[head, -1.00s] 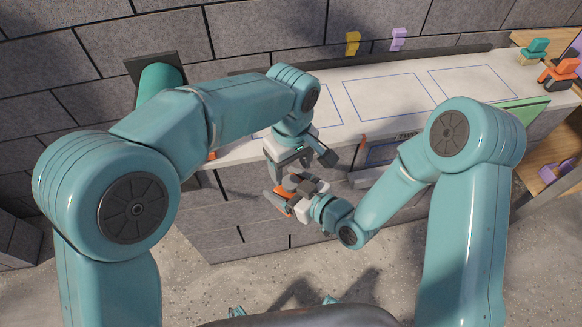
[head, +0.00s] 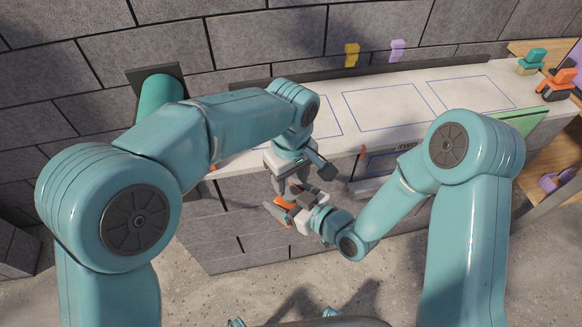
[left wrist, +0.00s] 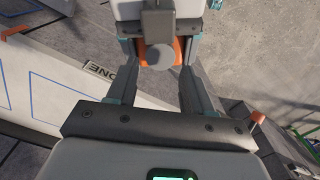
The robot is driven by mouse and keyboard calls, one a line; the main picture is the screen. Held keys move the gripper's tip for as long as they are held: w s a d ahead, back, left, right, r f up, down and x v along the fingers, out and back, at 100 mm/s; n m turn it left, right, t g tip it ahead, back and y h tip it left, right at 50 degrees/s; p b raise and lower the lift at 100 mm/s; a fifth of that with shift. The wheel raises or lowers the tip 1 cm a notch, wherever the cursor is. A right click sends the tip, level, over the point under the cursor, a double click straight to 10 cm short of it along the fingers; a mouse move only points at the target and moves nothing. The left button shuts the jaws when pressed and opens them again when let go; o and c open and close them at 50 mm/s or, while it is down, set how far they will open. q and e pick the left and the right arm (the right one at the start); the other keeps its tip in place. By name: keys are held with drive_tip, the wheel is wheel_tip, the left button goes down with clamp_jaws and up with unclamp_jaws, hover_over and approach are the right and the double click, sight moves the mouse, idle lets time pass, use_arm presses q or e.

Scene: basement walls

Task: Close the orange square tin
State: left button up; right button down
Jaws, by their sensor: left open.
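The orange square tin (head: 284,202) is in front of the counter, in the jaws of my right gripper (head: 289,207), which looks shut on it. My left gripper (head: 292,184) is open just above the tin, its fingers pointing down. In the left wrist view the orange tin (left wrist: 144,54) shows between the left fingertips (left wrist: 160,50). A grey round piece (left wrist: 160,58) sits in front of the orange there. I cannot tell whether it is the lid or its knob. The fingers hide most of the tin, and contact with the left fingers cannot be told.
The white counter (head: 330,143) with blue outlined squares runs behind both arms. Teal and orange objects (head: 556,84) are at the far right. The floor (head: 400,275) in front is open.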

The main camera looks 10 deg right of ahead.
sight(291, 192)
use_arm(q)
drive_tip(key=shift+f, duration=2.05)
drive_tip(key=c, duration=0.7)
drive_tip(key=o, duration=1)
drive_tip(key=shift+r, duration=0.1)
drive_tip(key=shift+r, duration=2.25)
drive_tip(key=shift+o, duration=0.3)
